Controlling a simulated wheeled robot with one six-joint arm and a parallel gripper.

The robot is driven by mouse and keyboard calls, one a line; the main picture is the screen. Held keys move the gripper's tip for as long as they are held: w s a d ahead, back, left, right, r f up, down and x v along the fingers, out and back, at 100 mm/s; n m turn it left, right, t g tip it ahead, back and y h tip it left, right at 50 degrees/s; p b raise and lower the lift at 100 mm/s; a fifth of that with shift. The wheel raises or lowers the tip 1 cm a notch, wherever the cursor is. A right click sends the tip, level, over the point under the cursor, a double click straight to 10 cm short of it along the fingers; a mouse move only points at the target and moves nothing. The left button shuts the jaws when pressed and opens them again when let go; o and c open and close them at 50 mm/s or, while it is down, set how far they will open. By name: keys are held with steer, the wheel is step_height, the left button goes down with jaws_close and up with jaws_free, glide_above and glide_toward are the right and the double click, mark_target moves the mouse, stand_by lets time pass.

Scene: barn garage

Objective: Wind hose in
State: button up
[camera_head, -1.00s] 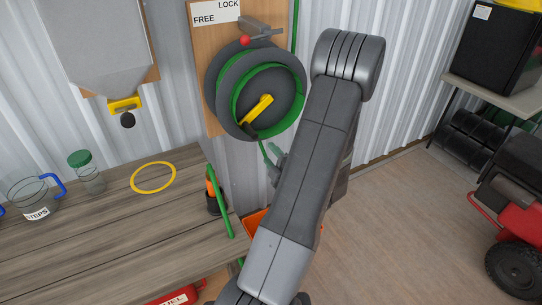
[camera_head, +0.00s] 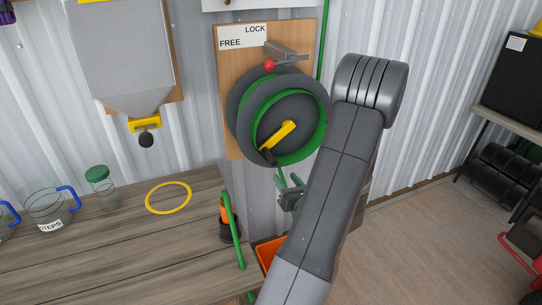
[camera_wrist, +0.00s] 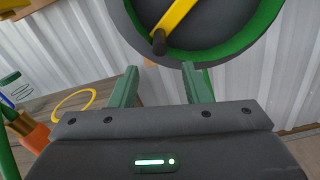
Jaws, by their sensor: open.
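The hose reel (camera_head: 285,115) is a dark drum with a green rim, mounted on a wooden board on the wall. Its yellow crank (camera_head: 277,137) points down and left, ending in a dark handle knob (camera_wrist: 159,42). A lever with a red knob (camera_head: 269,65) sits above the reel, below a sign (camera_head: 242,37) reading LOCK and FREE. My gripper (camera_wrist: 164,85) is open and empty, with its green fingers just below the reel and the handle knob above the gap between them. In the head view the gripper is partly hidden behind my arm. Green hose hangs below the reel.
The wooden workbench (camera_head: 110,245) is at left, holding a yellow ring (camera_head: 168,197), a green-lidded jar (camera_head: 101,186) and a jug (camera_head: 48,209). An orange container (camera_head: 268,252) is below the reel. The floor at right is partly clear.

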mark_target(269, 155)
steer(key=w+a+p, duration=0.1)
steer(key=w, duration=0.3)
steer(key=w+a+n+p, duration=0.1)
steer(key=w+a, duration=0.1)
steer(key=w, duration=0.2)
steer(key=w+a+n+p, duration=0.1)
steer(key=w+a, duration=0.1)
steer(key=w, duration=0.3)
steer(key=shift+a, duration=0.25)
steer(key=shift+c, duration=0.4)
jaws_close()
